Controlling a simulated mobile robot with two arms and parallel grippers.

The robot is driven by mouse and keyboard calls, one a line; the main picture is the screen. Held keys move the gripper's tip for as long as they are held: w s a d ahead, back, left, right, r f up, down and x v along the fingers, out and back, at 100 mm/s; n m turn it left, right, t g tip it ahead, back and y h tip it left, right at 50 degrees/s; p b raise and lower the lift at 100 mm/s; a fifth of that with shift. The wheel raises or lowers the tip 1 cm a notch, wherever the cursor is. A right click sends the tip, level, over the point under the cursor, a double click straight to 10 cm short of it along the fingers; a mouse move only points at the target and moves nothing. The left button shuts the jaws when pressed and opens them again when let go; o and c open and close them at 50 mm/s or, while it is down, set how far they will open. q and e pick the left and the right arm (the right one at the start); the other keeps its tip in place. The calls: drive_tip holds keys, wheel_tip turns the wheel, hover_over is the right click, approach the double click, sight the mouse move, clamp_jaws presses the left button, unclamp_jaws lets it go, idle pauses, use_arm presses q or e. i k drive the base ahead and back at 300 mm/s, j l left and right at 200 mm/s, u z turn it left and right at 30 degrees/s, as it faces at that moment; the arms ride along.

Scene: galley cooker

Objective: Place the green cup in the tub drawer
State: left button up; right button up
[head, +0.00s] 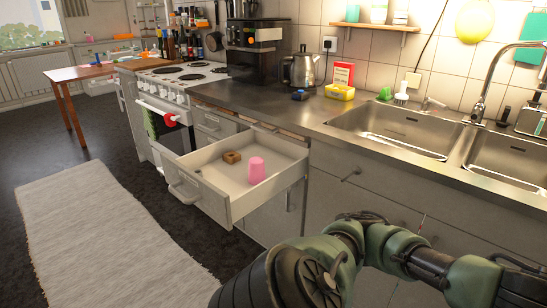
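The drawer (215,207) below the counter is pulled open. A pink cup (256,170) stands in it, apparently upside down, with a small brown block (232,157) beside it. I see no cup that is clearly green. A small bright green item (385,93) lies behind the sink, too small to identify. A green and black arm of mine crosses the lower right, in front of the cabinets. I can make out neither gripper.
The steel counter (290,112) runs from the stove (185,78) to the double sink (395,130). A kettle (302,68), a coffee machine (254,50) and a yellow box (340,92) stand along its back. The counter's front strip is clear. A pale rug (100,235) lies at left.

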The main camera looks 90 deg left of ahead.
sight(238, 190)
drive_tip(key=u, duration=2.15)
drive_tip(key=i+l+u, duration=0.3)
drive_tip(key=i, duration=0.3)
drive_tip(key=i+l+u, duration=0.35)
drive_tip(key=i+l, duration=0.1)
drive_tip(key=i, duration=0.1)
